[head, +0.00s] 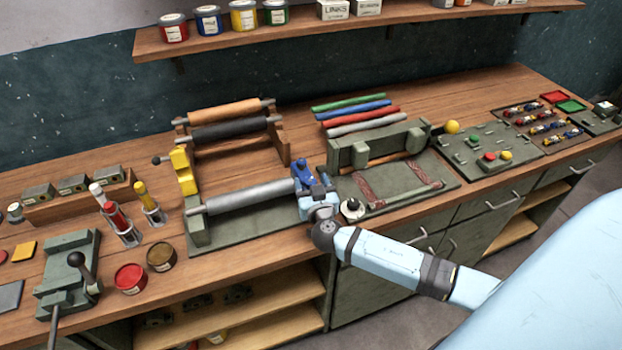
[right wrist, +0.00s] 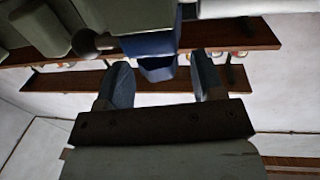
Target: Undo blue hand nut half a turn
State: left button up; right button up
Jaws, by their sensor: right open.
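The blue hand nut (head: 301,171) is at the right end of the grey roller (head: 255,195), on the green roller stand. My right gripper (head: 317,187) is right beside it, its fingers close to the blue part. In the right wrist view the two blue-grey fingers (right wrist: 162,82) stand apart with a gap between them. A blue part (right wrist: 155,65), which looks like the nut or its mount, shows just beyond the fingertips in the upper middle. I cannot tell whether the fingers touch it. My left gripper is not in view.
A yellow bracket (head: 183,172) stands at the roller's left end. A green press-like frame (head: 380,148) and a tray with a white knob (head: 352,208) lie close on the right. Red and brown tins (head: 130,278) stand at the front left. A shelf (head: 350,30) runs above the bench.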

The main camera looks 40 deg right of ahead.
jog(key=shift+w, duration=0.25)
jog(key=c, duration=0.9)
jog(key=shift+d+f+n+y+b, duration=0.2)
jog(key=shift+f+n+y+b, duration=0.3)
jog(key=shift+b, duration=0.65)
jog(key=shift+c, duration=0.2)
jog(key=shift+r+t+y+b, duration=0.3)
jog(key=shift+y+b, duration=0.1)
jog(key=shift+r+n+y, duration=0.2)
jog(key=shift+n+y, duration=0.1)
